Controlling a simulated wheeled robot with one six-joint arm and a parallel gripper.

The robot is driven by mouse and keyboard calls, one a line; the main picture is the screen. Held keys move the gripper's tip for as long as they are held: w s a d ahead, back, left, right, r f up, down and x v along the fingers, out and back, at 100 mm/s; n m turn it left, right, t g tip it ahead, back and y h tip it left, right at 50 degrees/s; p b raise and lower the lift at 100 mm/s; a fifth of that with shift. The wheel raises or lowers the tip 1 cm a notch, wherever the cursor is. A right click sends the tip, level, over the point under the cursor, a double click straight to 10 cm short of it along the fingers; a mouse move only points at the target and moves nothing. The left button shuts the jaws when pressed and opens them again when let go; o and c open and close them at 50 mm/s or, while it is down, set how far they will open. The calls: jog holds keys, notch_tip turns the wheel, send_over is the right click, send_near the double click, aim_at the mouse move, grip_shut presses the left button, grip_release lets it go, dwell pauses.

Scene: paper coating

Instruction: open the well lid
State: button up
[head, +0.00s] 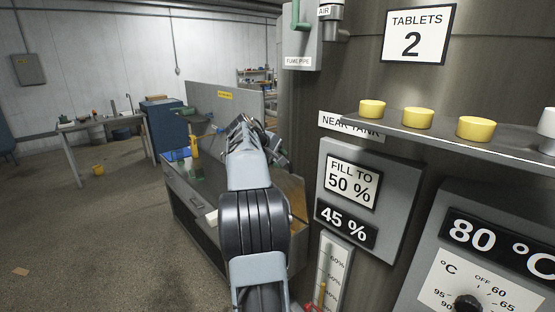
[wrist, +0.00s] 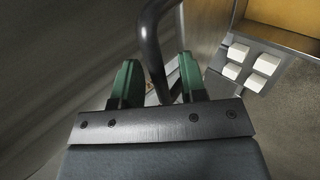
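A dark curved bar (wrist: 152,42), shaped like a handle, shows in the wrist view. My gripper (wrist: 157,72) has two green fingers standing well apart. The bar's lower end comes down between the fingers in the picture; I cannot tell whether it touches either one. The well lid itself cannot be made out for certain in either view. In the head view my arm reaches over the grey counter (head: 188,205) and hides part of it, and my fingers cannot be made out clearly there.
Several white blocks (wrist: 266,64) sit on a grey plate at the right of the wrist view. A dark tank with a shelf of yellow tablets (head: 418,118) and a level panel (head: 352,183) stands close to the arm's right. Open floor (head: 80,220) lies left.

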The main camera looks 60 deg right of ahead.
jog(key=b+v, duration=0.1)
jog(key=v, duration=1.2)
jog(key=shift+a+r, duration=0.2)
jog(key=w+a+f+t+y, duration=0.35)
jog(key=a+f, duration=0.55)
jog(key=f, duration=0.4)
jog(key=s+a+f+t+y+b, duration=0.1)
jog(key=s+a+f, duration=0.3)
jog(key=a, duration=0.5)
jog(key=s+a+f+n+t+y+b, duration=0.1)
jog(key=s+a+f, duration=0.3)
jog(key=a, duration=0.6)
jog(key=s+a+f+n+t+y+b, duration=0.1)
jog(key=s+a+f+y, duration=0.2)
jog(key=a+f, duration=0.3)
jog(key=s+a, duration=0.1)
jog(key=a, duration=0.3)
jog(key=shift+s+y, duration=0.3)
jog(key=shift+y, duration=0.05)
